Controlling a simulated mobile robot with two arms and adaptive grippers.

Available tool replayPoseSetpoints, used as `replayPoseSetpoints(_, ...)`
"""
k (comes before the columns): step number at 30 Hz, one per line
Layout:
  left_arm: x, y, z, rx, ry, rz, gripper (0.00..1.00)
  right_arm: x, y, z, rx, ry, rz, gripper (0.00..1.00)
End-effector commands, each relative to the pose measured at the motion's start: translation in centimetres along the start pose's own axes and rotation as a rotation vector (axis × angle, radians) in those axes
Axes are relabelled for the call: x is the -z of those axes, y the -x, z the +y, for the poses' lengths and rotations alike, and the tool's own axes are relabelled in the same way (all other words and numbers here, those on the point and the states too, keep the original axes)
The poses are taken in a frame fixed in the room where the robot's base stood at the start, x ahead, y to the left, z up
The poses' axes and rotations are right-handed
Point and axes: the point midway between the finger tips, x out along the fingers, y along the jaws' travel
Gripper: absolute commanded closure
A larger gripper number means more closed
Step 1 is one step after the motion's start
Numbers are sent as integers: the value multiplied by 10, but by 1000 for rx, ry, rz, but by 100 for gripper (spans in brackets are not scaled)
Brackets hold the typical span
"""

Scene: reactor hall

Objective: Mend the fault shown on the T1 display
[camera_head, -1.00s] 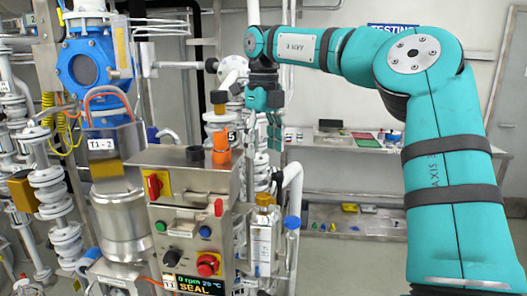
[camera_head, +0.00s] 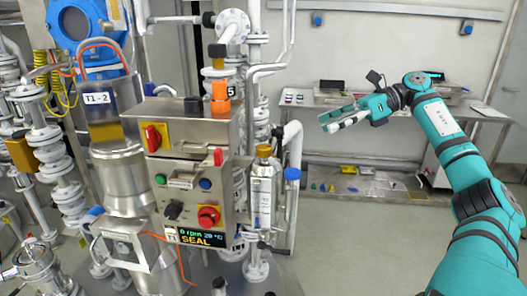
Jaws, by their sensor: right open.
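The T1 display (camera_head: 201,237) is at the foot of the steel control box (camera_head: 190,150). It reads "0 rpm 29 °C" and "SEAL". The box carries a red rotary switch on yellow (camera_head: 154,138), a red mushroom button (camera_head: 208,216), a black knob (camera_head: 173,210), and green (camera_head: 160,179) and blue (camera_head: 205,184) buttons. An orange fitting (camera_head: 220,97) stands on top. My left gripper is not in view.
A steel vessel labelled T1-2 (camera_head: 117,170) and white flanged pipes (camera_head: 50,150) crowd the left. A bench (camera_head: 395,150) with items runs along the back wall. The floor at right is clear.

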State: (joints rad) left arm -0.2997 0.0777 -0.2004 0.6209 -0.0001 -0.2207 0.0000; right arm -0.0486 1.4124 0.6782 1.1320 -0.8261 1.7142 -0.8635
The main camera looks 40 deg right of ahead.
Motion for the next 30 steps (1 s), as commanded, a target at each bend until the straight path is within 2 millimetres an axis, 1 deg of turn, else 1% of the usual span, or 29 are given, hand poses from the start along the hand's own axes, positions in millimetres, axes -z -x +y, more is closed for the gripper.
replayPoseSetpoints(1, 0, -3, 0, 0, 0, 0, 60, 15, -2, -2, -18, 46, -95, 41)
replayPoseSetpoints(4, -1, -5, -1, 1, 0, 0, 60, 33, -6, -5, -30, 132, -228, 41)
replayPoseSetpoints(6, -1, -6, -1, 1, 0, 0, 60, 43, -10, -7, -32, 179, -300, 41)
replayPoseSetpoints(11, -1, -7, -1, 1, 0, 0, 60, 54, -15, -8, -29, 236, -387, 41)
replayPoseSetpoints(14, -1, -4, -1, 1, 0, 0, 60, 53, -19, -8, -28, 245, -400, 41)
replayPoseSetpoints(17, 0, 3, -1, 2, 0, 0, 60, 47, -28, -7, -30, 246, -398, 41)
replayPoseSetpoints(20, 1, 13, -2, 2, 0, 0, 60, 40, -44, -4, -32, 244, -399, 41)
replayPoseSetpoints(30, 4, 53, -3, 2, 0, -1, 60, 9, -112, 1, -31, 242, -400, 41)
